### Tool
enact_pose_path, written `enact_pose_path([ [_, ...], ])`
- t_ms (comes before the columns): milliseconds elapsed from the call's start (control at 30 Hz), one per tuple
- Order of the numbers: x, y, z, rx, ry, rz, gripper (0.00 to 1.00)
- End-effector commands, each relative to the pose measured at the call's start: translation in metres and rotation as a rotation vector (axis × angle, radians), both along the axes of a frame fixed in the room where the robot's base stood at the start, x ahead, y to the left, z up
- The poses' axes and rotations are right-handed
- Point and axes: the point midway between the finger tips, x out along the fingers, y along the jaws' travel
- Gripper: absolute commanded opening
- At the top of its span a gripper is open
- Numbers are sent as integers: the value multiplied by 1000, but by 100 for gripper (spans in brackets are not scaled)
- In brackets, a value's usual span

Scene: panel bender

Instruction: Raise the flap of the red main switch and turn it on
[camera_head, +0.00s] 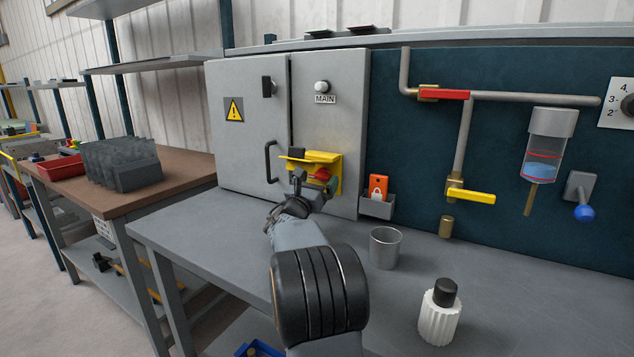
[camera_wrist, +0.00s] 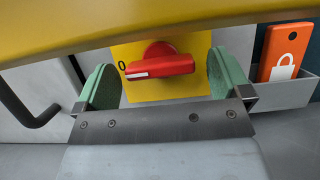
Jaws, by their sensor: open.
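The red main switch (camera_wrist: 160,65) sits on a yellow plate (camera_wrist: 187,88) on the grey cabinet. Its handle lies nearly horizontal in the wrist view, with the white mark at the left end, beside the "0". The yellow flap (camera_head: 312,156) is raised and sticks out above the switch; in the wrist view its underside (camera_wrist: 110,24) crosses the top. The red switch also shows in the head view (camera_head: 319,174), partly covered by my gripper. My gripper (camera_wrist: 163,82) is open, with one green finger pad on each side of the red handle, apart from it.
A grey holder (camera_head: 377,206) with an orange padlock card (camera_head: 378,187) is just right of the switch. A black door handle (camera_head: 270,162) is to the left. A grey cup (camera_head: 385,247) and a white bottle (camera_head: 440,312) stand on the bench. The bench's left part is clear.

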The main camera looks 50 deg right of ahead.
Motion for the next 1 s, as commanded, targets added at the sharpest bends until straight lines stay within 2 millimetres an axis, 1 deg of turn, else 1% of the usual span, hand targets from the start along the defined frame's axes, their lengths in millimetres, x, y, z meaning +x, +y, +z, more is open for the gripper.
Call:
enact_pose_path([
  [167, 0, 0, 0, 0, 0, 0, 96],
  [200, 0, 0, 0, 0, 0, 0, 94],
  [700, 0, 0, 0, 1, 0, 0, 46],
  [1000, 1, 1, -2, 12, -48, 0, 46],
])
